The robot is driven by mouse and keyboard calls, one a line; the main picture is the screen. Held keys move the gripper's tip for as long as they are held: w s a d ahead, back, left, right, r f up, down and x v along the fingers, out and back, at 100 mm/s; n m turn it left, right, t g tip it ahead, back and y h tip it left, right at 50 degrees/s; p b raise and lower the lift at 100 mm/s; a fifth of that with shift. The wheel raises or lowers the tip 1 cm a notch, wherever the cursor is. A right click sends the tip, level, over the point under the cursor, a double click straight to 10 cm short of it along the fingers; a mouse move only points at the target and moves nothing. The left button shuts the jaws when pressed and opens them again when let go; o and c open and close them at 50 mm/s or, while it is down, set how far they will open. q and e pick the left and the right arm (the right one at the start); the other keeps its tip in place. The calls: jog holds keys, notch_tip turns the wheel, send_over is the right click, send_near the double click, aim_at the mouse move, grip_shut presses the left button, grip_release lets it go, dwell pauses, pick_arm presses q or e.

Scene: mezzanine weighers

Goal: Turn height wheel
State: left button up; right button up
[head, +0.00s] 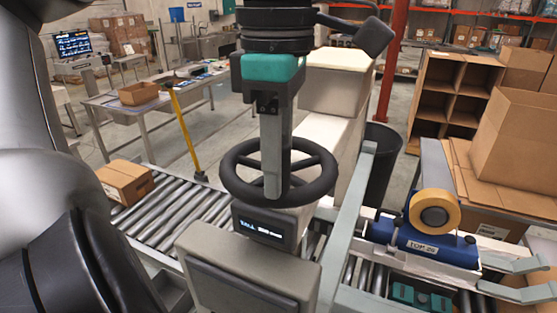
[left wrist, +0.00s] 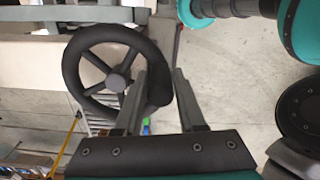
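The height wheel (head: 322,186) is a black spoked handwheel lying nearly flat on top of a grey carton-sealer head. It also shows in the left wrist view (left wrist: 68,67). My left gripper (head: 276,192) points down from above, its grey finger crossing in front of the hub and near rim. In the left wrist view, my left gripper (left wrist: 158,74) has its two fingers apart, with part of the rim between them. I see no clear squeeze on the rim; whether a finger touches it is hard to tell. My right gripper is in neither view.
Below the wheel is a small lit display (head: 262,228). A roller conveyor (head: 185,222) carries a carton (head: 125,181) at left. A blue tape unit (head: 425,243) with a yellow roll sits at right. A pale column stands behind the wheel.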

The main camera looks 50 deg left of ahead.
pick_arm(q)
jog(key=o, duration=0.3)
notch_tip(320, 180, up, 15)
jog(key=shift+r+p, duration=0.1)
jog(key=shift+p, duration=0.45)
dwell(0.8)
